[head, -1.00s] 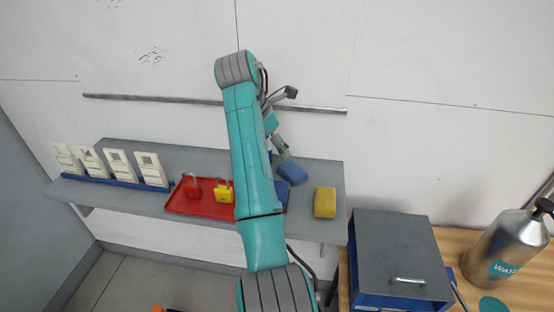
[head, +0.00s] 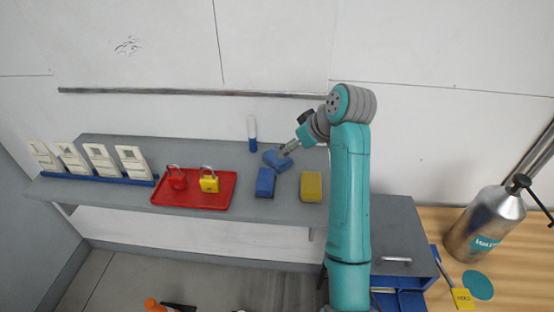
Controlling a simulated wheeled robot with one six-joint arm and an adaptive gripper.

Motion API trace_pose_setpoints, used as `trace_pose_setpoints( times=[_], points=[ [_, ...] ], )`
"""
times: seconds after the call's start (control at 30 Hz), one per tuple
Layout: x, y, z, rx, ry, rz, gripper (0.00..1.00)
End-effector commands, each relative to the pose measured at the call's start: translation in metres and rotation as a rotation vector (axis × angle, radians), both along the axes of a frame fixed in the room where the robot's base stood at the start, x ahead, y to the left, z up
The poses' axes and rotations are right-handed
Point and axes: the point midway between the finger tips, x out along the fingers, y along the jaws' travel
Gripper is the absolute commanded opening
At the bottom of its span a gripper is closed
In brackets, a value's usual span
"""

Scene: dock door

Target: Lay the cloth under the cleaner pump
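My gripper (head: 287,151) reaches down over the shelf from the right, its fingers at a blue folded pad (head: 272,158). They seem to touch its upper right edge; whether they are shut on it is too small to tell. A second blue pad (head: 265,183) and a yellow pad (head: 311,187) lie in front on the shelf. I cannot tell which pad is the cloth. A metal bottle (head: 486,226) with a black top, its label partly readable as "WAT", stands on the wooden table at right. It may be the pump. A flat teal disc (head: 478,284) lies in front of it.
The grey shelf (head: 110,198) also holds a red tray (head: 190,203) with a red padlock and a yellow padlock, white cards in a blue rack, and a white-and-blue bottle (head: 252,132). A grey-topped box (head: 400,228) and yellow tag (head: 462,298) are at right.

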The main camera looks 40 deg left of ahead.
Motion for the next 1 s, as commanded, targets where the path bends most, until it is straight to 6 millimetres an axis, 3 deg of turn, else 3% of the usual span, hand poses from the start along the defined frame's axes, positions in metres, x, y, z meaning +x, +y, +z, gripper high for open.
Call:
trace_pose_setpoints(
  times=[1.0],
  points=[
    [0.015, 0.066, -0.081, 0.01, 0.013, -0.012, 0.9]
  ],
)
